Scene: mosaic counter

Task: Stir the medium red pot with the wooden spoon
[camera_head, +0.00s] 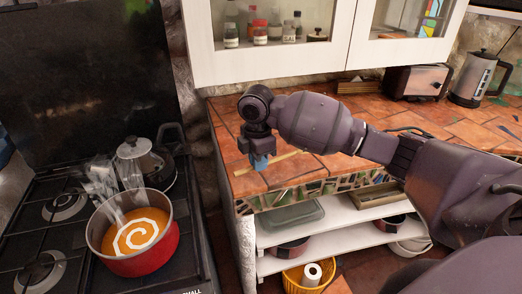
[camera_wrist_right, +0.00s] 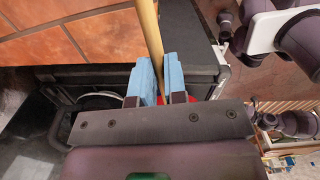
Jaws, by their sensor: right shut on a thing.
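The red pot (camera_head: 146,262) stands on the stove at the lower left in the head view. It holds orange soup with a pale spiral, and steam rises from it. My right gripper (camera_head: 262,162) is over the front left corner of the tiled counter, to the right of the pot and apart from it. Its blue fingers are shut on the wooden spoon (camera_head: 286,158). In the right wrist view the spoon handle (camera_wrist_right: 150,38) runs up between the fingers (camera_wrist_right: 163,82). The spoon's far end is out of that view. My left gripper is not in view.
A metal kettle (camera_head: 136,161) stands behind the pot. The tiled counter (camera_head: 320,105) is mostly clear, with a toaster (camera_head: 414,82) and a metal jug (camera_head: 477,80) at its back right. A white cabinet (camera_head: 275,62) hangs above. Shelves (camera_head: 335,222) with dishes are below.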

